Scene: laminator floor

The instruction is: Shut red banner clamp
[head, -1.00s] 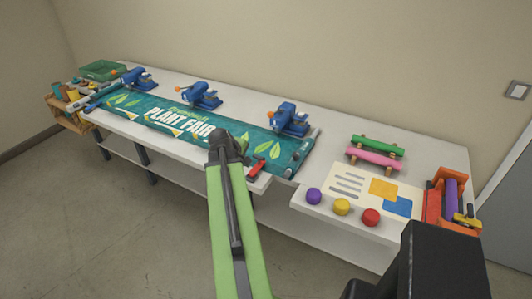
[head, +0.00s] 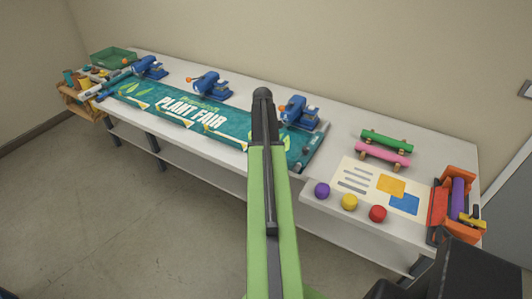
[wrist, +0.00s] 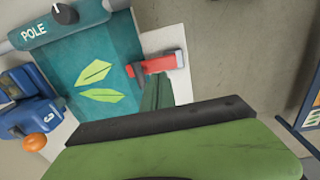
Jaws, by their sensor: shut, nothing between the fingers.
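The red banner clamp (wrist: 158,63) shows in the wrist view at the edge of the teal banner (wrist: 104,75), its bar reaching from the banner onto the white worktop. I cannot tell how far its lever is raised. In the head view my arm hides it, while the banner (head: 190,112) reading PLANT FAIR lies along the bench. My gripper (wrist: 157,92) is a dark green, narrow tip just below the red clamp in the wrist view, shut and empty. Any contact is unclear. In the head view my gripper is hidden behind my arm.
Several blue devices with orange knobs, one of them at right (head: 299,113), stand behind the banner. A pole (wrist: 70,25) marked POLE crosses the banner end. Purple, yellow and red balls (head: 377,213), a printed sheet (head: 354,176) and an orange rack (head: 440,205) occupy the right bench.

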